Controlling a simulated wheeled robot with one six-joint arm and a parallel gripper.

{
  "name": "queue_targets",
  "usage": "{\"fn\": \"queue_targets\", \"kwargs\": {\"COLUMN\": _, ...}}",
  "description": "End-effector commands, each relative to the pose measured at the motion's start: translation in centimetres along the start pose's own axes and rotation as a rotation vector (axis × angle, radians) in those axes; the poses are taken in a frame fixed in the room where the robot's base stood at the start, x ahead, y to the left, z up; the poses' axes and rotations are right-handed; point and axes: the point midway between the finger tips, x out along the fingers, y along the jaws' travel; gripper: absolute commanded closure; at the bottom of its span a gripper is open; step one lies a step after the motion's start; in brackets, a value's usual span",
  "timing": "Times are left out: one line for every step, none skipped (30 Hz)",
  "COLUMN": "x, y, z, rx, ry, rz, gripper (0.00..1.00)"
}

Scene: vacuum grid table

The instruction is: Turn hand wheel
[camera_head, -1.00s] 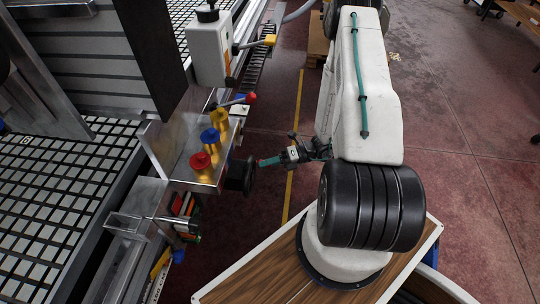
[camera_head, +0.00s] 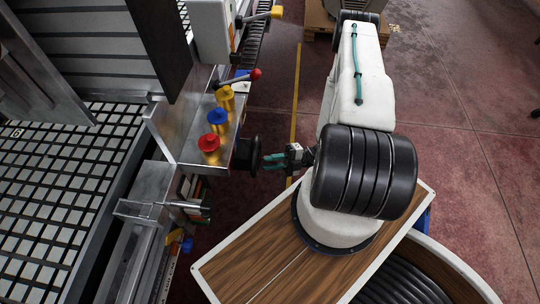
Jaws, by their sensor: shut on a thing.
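The black hand wheel (camera_head: 249,154) sits on the right side of the metal block, below the coloured knobs. It is small in view and partly dark against the block. My gripper (camera_head: 267,162), with teal fingers, reaches in from the right and is shut on the hand wheel at its right side. The exact spot of the grip is too small to make out.
Red, blue (camera_head: 217,116) and yellow knobs stand on the metal block (camera_head: 192,148). A red-ended lever (camera_head: 256,74) and a yellow-handled lever (camera_head: 276,12) stick out above. The grid table (camera_head: 60,190) lies left. Red floor is open to the right.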

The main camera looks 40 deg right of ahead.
Motion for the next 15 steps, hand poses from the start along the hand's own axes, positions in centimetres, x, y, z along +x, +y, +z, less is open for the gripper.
{"fn": "queue_targets", "kwargs": {"x": 0.02, "y": -0.24, "z": -0.14, "rx": 0.023, "ry": -0.002, "rz": 0.010, "gripper": 1.00}}
{"fn": "queue_targets", "kwargs": {"x": -0.02, "y": -0.31, "z": -0.15, "rx": 0.035, "ry": -0.003, "rz": 0.015, "gripper": 1.00}}
{"fn": "queue_targets", "kwargs": {"x": -0.08, "y": -0.37, "z": -0.16, "rx": 0.049, "ry": -0.005, "rz": 0.022, "gripper": 1.00}}
{"fn": "queue_targets", "kwargs": {"x": -0.13, "y": -0.40, "z": -0.15, "rx": 0.057, "ry": -0.007, "rz": 0.026, "gripper": 1.00}}
{"fn": "queue_targets", "kwargs": {"x": -0.17, "y": -0.44, "z": -0.14, "rx": 0.065, "ry": -0.008, "rz": 0.030, "gripper": 1.00}}
{"fn": "queue_targets", "kwargs": {"x": -0.23, "y": -0.49, "z": -0.13, "rx": 0.074, "ry": -0.010, "rz": 0.033, "gripper": 1.00}}
{"fn": "queue_targets", "kwargs": {"x": -0.27, "y": -0.52, "z": -0.11, "rx": 0.080, "ry": -0.011, "rz": 0.036, "gripper": 1.00}}
{"fn": "queue_targets", "kwargs": {"x": -0.31, "y": -0.55, "z": -0.10, "rx": 0.084, "ry": -0.013, "rz": 0.038, "gripper": 1.00}}
{"fn": "queue_targets", "kwargs": {"x": -0.37, "y": -0.59, "z": -0.07, "rx": 0.090, "ry": -0.014, "rz": 0.040, "gripper": 1.00}}
{"fn": "queue_targets", "kwargs": {"x": -0.40, "y": -0.62, "z": -0.05, "rx": 0.093, "ry": -0.015, "rz": 0.041, "gripper": 1.00}}
{"fn": "queue_targets", "kwargs": {"x": -0.44, "y": -0.63, "z": -0.03, "rx": 0.096, "ry": -0.016, "rz": 0.042, "gripper": 1.00}}
{"fn": "queue_targets", "kwargs": {"x": -0.48, "y": -0.65, "z": 0.00, "rx": 0.098, "ry": -0.018, "rz": 0.043, "gripper": 1.00}}
{"fn": "queue_targets", "kwargs": {"x": -0.51, "y": -0.67, "z": 0.03, "rx": 0.100, "ry": -0.019, "rz": 0.043, "gripper": 1.00}}
{"fn": "queue_targets", "kwargs": {"x": -0.54, "y": -0.68, "z": 0.06, "rx": 0.100, "ry": -0.020, "rz": 0.043, "gripper": 1.00}}
{"fn": "queue_targets", "kwargs": {"x": -0.57, "y": -0.68, "z": 0.09, "rx": 0.101, "ry": -0.021, "rz": 0.043, "gripper": 1.00}}
